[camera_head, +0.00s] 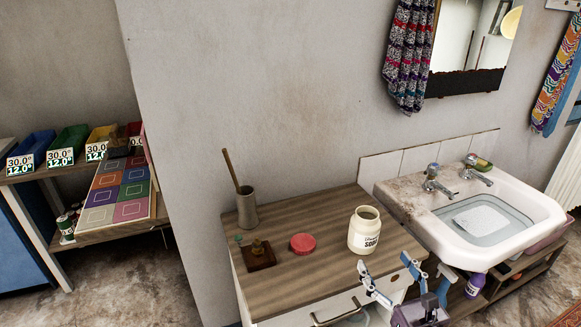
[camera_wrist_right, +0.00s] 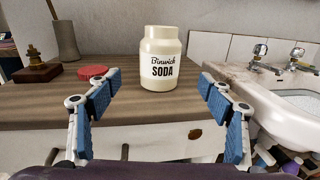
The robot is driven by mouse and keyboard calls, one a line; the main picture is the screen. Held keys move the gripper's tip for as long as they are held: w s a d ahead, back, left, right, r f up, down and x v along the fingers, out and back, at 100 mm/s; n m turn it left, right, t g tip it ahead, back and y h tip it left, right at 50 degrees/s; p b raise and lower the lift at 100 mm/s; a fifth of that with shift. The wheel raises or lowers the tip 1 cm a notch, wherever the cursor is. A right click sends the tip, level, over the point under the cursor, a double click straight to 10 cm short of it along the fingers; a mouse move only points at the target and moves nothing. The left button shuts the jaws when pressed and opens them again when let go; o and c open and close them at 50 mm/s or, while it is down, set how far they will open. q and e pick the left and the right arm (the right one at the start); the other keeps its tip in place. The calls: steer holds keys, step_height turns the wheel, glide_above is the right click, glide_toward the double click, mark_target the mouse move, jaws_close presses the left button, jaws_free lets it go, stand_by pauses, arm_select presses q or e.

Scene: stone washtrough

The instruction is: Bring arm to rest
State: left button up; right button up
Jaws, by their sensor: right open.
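My right gripper (camera_head: 394,279) is open and empty, at the front right edge of the wooden-topped cabinet (camera_head: 300,285). In the right wrist view its two blue-padded fingers (camera_wrist_right: 160,98) stand wide apart. A cream jar labelled "Binwick SODA" (camera_head: 364,230) stands upright on the cabinet top, beyond the fingertips and apart from them; it also shows in the right wrist view (camera_wrist_right: 160,60). The jar has no lid on it in the head view. A round red lid (camera_head: 303,243) lies on the cabinet top left of the jar. My left gripper is not in view.
A grey pot with a wooden handle (camera_head: 247,210) and a small brass object on a dark block (camera_head: 258,255) stand at the cabinet's left. A white sink (camera_head: 400,205) with water and taps is on the right.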

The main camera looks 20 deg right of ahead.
steer(key=s+f+m+g+h, duration=0.2)
steer(key=s+f+m+g, duration=0.2)
steer(key=m, duration=0.8)
steer(key=s+f+m+g+h, duration=0.3)
steer(key=s+f+m+g, duration=0.15)
steer(key=m, duration=0.75)
steer(key=s+a+f+m+g+y, duration=0.3)
steer(key=s+a+f+m+y, duration=0.15)
steer(key=s+a, duration=0.3)
steer(key=s+a+f+m+g+y, duration=0.3)
steer(key=s+a+m, duration=0.25)
steer(key=a, duration=0.35)
step_height(320, 180, down, 26)
steer(key=s+f+n+g, duration=0.1)
steer(key=s, duration=0.1)
steer(key=s+d+f+g, duration=0.1)
steer(key=s+d+f, duration=0.2)
steer(key=s+f, duration=1.2)
steer(key=shift+s+d+f+h, duration=0.2)
steer(key=shift+s+h, duration=0.25)
steer(key=shift+s, duration=0.45)
